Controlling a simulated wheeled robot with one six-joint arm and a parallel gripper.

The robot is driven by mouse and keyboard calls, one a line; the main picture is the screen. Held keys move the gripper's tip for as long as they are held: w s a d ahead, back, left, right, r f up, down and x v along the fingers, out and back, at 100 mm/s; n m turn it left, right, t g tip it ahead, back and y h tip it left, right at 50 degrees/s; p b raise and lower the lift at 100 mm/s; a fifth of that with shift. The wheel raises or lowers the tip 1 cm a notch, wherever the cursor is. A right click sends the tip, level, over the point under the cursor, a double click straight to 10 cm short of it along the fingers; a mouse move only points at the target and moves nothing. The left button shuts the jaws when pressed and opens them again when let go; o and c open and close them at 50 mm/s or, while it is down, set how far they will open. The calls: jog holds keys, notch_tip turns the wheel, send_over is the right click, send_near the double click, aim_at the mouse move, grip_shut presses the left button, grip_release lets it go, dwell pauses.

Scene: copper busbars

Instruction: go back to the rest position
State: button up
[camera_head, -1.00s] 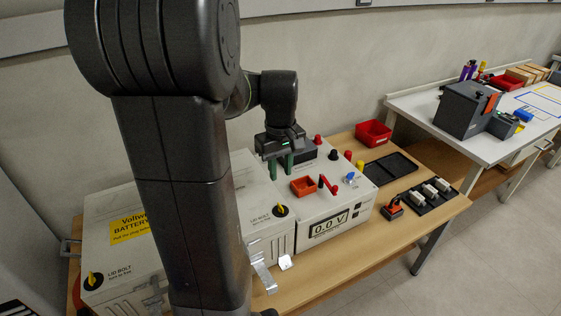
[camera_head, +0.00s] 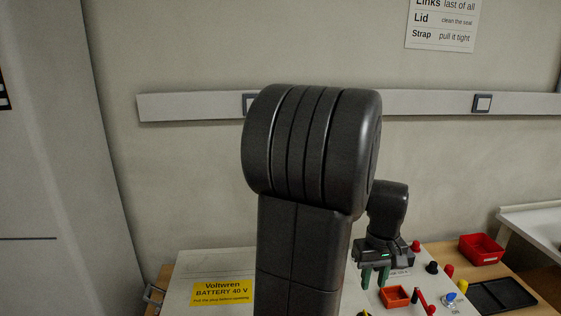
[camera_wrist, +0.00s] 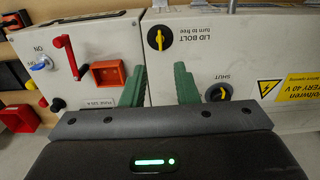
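My gripper (camera_head: 376,276) hangs above the white battery box in the head view, its green fingers pointing down. In the wrist view the two green fingers (camera_wrist: 160,88) stand apart with nothing between them. A red-orange open box (camera_wrist: 107,74) and a red lever (camera_wrist: 67,55) are on the unit to the left of the fingers. The fingers appear clear of these things.
In the head view a red bin (camera_head: 481,249) and a black tray (camera_head: 502,295) lie on the wooden table at the right. A wall rail (camera_head: 190,106) runs behind. A white table (camera_head: 535,232) is at the right edge.

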notch_tip(320, 180, down, 11)
jog(key=shift+b, duration=0.35)
jog(key=shift+r, duration=0.1)
